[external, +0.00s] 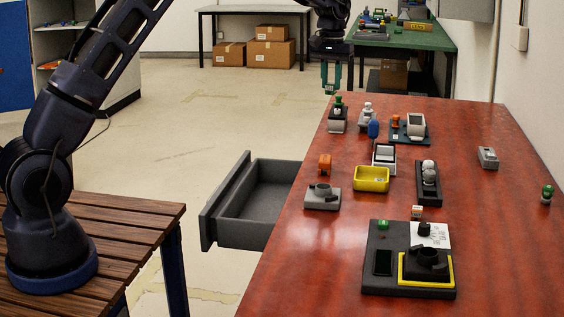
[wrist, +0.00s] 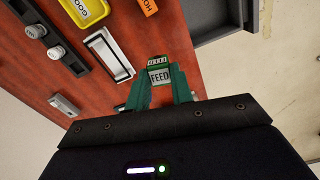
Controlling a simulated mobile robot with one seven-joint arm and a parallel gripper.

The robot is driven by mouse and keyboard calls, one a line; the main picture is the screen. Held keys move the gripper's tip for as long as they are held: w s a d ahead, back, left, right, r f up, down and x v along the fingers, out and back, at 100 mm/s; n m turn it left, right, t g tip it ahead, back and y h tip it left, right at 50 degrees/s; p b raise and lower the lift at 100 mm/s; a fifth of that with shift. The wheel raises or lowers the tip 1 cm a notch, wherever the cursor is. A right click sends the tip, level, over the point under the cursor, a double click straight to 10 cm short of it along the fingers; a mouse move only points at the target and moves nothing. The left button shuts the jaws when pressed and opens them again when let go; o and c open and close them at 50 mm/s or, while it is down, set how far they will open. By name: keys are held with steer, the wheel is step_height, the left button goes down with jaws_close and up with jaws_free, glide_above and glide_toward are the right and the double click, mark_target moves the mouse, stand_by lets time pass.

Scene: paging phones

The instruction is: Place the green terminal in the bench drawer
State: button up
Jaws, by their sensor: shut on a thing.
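My gripper (external: 331,76) is high at the far end of the red bench, pointing down. Its teal fingers also show in the wrist view (wrist: 160,92). In the external view the terminal is small and hard to tell from the fingers. The grey bench drawer (external: 226,203) is pulled out on the bench's left side, lower than the bench top. Its visible inside is empty. Part of it shows at the top right of the wrist view (wrist: 232,32).
A stand with a green-topped piece (external: 338,122) is just below my gripper. The red bench (external: 325,245) also bears a yellow bin (external: 371,185), a grey dock (external: 322,201), an orange piece (external: 324,163) and a dark console (external: 381,288). Open floor lies left of the bench beyond the drawer.

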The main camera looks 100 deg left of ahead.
steer(key=m, duration=0.2)
glide_above(274, 212)
step_height(274, 212, down, 12)
step_height(274, 212, down, 20)
steer(key=shift+w+d+f, duration=0.1)
steer(key=o, duration=0.9)
steer(key=shift+o, duration=0.2)
step_height(274, 212, up, 12)
